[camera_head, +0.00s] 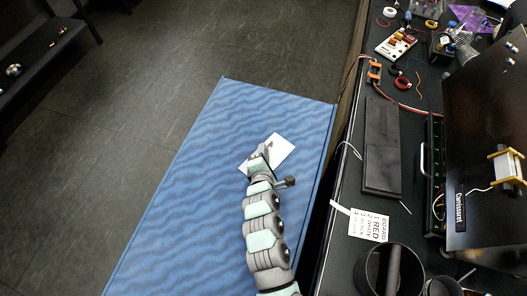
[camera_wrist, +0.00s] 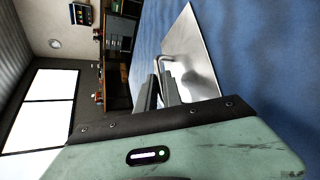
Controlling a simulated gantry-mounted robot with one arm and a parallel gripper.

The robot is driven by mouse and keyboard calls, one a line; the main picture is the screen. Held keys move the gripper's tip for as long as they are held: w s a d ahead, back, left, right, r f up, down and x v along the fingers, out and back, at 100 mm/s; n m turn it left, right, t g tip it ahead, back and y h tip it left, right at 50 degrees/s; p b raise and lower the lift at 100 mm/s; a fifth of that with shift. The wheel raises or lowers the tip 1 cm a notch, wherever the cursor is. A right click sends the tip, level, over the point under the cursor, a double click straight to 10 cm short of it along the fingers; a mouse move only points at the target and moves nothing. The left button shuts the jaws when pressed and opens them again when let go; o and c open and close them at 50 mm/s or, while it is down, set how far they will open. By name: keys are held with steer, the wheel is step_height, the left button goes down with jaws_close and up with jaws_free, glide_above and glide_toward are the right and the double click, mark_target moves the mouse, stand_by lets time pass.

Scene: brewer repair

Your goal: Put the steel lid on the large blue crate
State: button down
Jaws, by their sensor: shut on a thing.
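The steel lid (camera_head: 287,147) is a flat, pale rectangular plate with a bent rod handle. It lies over the right part of the large blue crate (camera_head: 185,195), whose blue top has a wavy pattern. My gripper (camera_head: 262,156) is shut on the lid's handle, and my arm covers part of the plate. In the wrist view, the lid (camera_wrist: 198,45) shows bright metal next to the blue crate (camera_wrist: 270,75), with my gripper's fingers (camera_wrist: 165,85) at its handle. I cannot tell whether the plate touches the blue surface.
A black workbench (camera_head: 340,235) runs along the crate's right side, with a dark machine (camera_head: 485,140), a black cup (camera_head: 390,270), a printed card (camera_head: 368,226) and loose cables. A dark shelf (camera_head: 45,45) stands at the upper left. Open floor lies left of the crate.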

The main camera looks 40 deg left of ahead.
steer(key=shift+r, duration=0.1)
steer(key=c, duration=1.5)
jaws_free()
steer(key=shift+s+d+r, duration=0.2)
steer(key=shift+d, duration=0.05)
steer(key=p+v, duration=0.5)
steer(key=v, duration=0.6)
steer(key=shift+s+p, duration=0.15)
steer(key=shift+p, duration=0.25)
